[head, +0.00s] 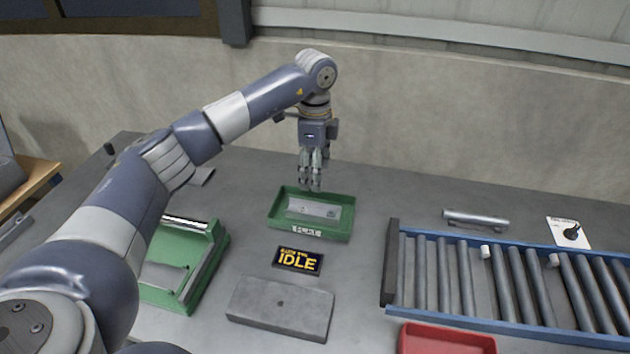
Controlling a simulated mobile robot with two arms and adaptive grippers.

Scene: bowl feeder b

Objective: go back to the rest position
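My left gripper (311,185) points straight down above the back edge of a small green tray (274,224). Its fingers look close together, but the view does not show clearly whether they are shut or slightly apart. I see nothing held between them. A flat grey metal part lies in the tray below. My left arm reaches in from the lower left across the picture. My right gripper is not in view.
A dark sign reading IDLE (298,260) and a grey block (281,309) lie in front of the tray. A green fixture (222,250) stands left, partly behind my arm. A roller conveyor (520,341) and red bin (446,340) are at right. A wall (450,120) closes the back.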

